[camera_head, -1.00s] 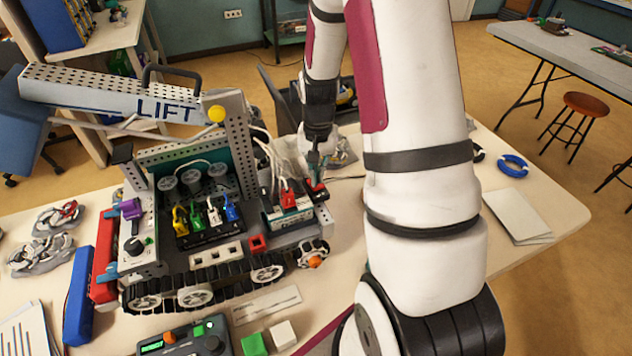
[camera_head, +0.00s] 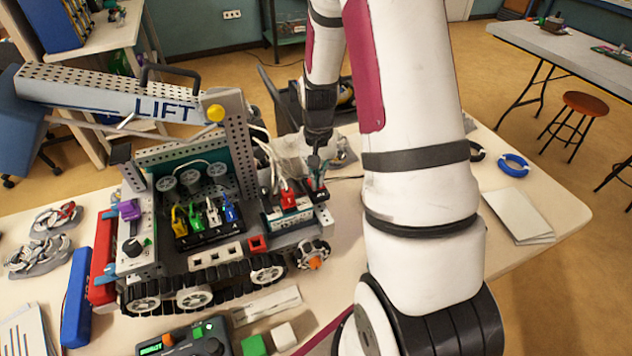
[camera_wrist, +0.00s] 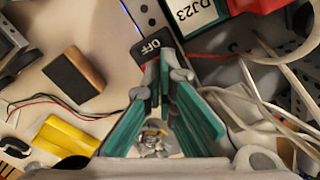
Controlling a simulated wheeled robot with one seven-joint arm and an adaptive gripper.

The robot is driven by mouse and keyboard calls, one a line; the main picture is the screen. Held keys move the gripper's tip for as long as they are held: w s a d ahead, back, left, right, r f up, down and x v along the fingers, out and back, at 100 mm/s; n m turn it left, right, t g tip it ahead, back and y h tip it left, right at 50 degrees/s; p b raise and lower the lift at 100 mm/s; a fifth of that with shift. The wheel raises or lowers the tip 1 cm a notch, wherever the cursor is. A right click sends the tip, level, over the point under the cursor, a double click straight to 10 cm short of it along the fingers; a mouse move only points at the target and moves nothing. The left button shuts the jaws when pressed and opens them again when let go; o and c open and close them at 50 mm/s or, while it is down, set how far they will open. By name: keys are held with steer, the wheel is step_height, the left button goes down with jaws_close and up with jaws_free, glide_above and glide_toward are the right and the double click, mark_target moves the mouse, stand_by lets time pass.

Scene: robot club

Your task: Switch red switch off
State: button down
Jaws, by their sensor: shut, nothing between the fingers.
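The red switch (camera_head: 319,192) is at the right end of the wheeled robot model on the table. In the wrist view, its black face (camera_wrist: 148,46) with the word OFF shows just beyond the fingertips, and a bit of red shows beside them. My gripper (camera_wrist: 165,76) has teal fingers close together with nothing held. In the head view my gripper (camera_head: 315,167) points down right over the switch. The fingertips are at the switch's edge, touching or nearly so. The fingers hide part of the switch.
A red plug (camera_head: 288,198) with pale cables stands just left of the switch. The wrist view shows a DJ23 label (camera_wrist: 190,12), loose white cables (camera_wrist: 245,105) and a yellow block (camera_wrist: 65,138) nearby. A LIFT beam (camera_head: 120,95) rises at the left of the model.

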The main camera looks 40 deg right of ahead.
steer(key=shift+f, duration=0.35)
steer(key=shift+r, duration=0.1)
steer(key=shift+r+p, duration=1.55)
steer(key=shift+r, duration=1.9)
steer(key=s+a+r+n+t, duration=0.1)
steer(key=a+r, duration=0.2)
steer(key=r, duration=0.3)
steer(key=a+r+n+t, duration=0.1)
steer(key=a+r, duration=0.2)
steer(key=r, duration=0.2)
steer(key=s+a+r+n+t, duration=0.1)
steer(key=s+a+r+n, duration=0.2)
steer(key=s+a+r, duration=0.3)
steer(key=s+a+r+n+t, duration=0.2)
steer(key=s+a+r+n, duration=0.2)
steer(key=s+r, duration=0.5)
steer(key=s+a, duration=0.2)
steer(key=s, duration=0.1)
steer(key=shift+r+t, duration=0.15)
steer(key=shift+t, duration=0.15)
